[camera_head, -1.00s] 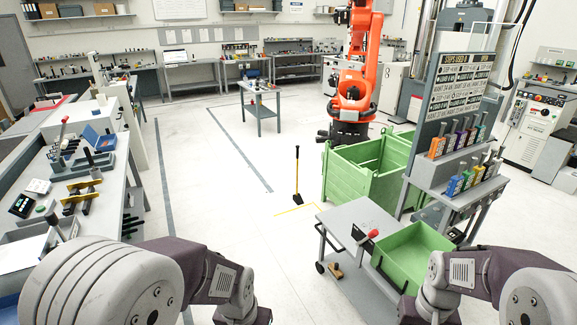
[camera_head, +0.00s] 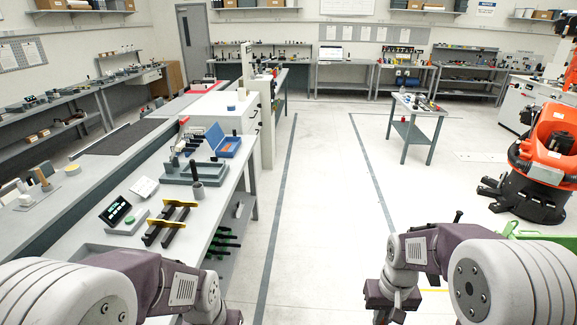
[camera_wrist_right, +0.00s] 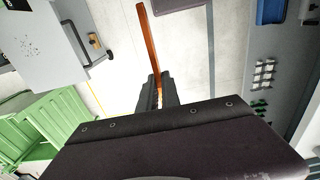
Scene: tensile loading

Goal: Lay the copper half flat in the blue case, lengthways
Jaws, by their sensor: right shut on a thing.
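The open blue case (camera_head: 228,147) sits on the left workbench in the head view, with its lid raised. A copper-coloured piece (camera_head: 230,146) shows inside it. My right gripper (camera_wrist_right: 157,88) is shut on the end of a long, thin copper half (camera_wrist_right: 150,45), which sticks out beyond the fingers in the right wrist view. In the head view the right wrist is at the lower right, over the floor and well away from the case; its fingertips are hidden. My left wrist (camera_head: 210,300) is at the bottom left near the bench edge, with its jaws out of sight.
A grey fixture (camera_head: 195,172), a cup (camera_head: 197,190), a yellow-and-black rack (camera_head: 172,222) and a dark display (camera_head: 115,210) stand on the bench near the case. Open floor (camera_head: 325,200) lies right of the bench. A green crate (camera_wrist_right: 45,130) shows in the wrist view.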

